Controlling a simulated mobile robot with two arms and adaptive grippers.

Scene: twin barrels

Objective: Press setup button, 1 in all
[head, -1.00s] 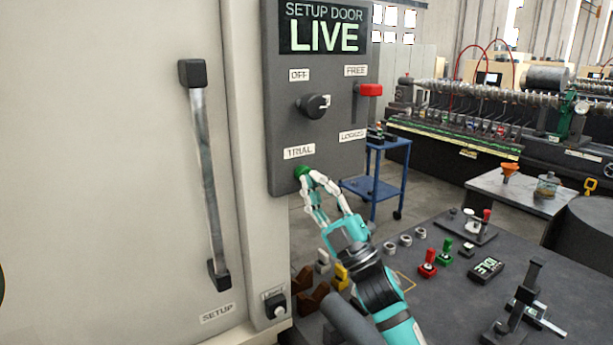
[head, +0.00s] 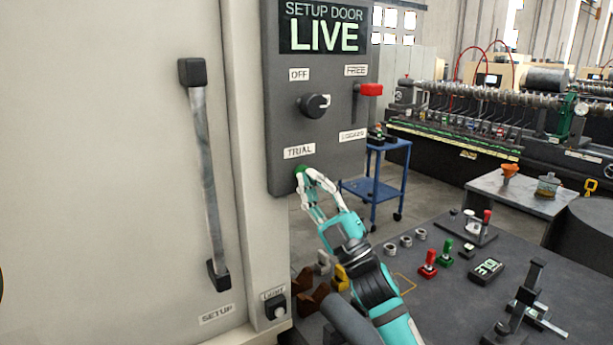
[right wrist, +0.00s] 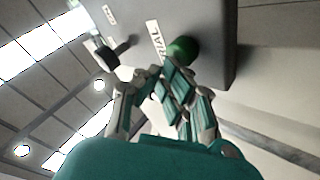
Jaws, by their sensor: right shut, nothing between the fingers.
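The grey control panel (head: 340,100) carries a "SETUP DOOR LIVE" display (head: 322,28). A green button (head: 300,169) sits at its lower left under the "TRIAL" label (head: 299,151). My right gripper (head: 305,177) is shut and empty, its fingertips at the button and partly covering it. In the right wrist view the round green button (right wrist: 184,48) is just beyond the fingertips (right wrist: 170,78). I cannot tell whether they touch it. My left gripper is not in view.
A black rotary knob (head: 314,106) and a red-handled lever (head: 368,90) are on the panel. A door handle (head: 204,175) is at left. A dark table (head: 450,310) holds a small display (head: 487,267), red and green stamps and rings. A blue cart (head: 385,185) stands behind.

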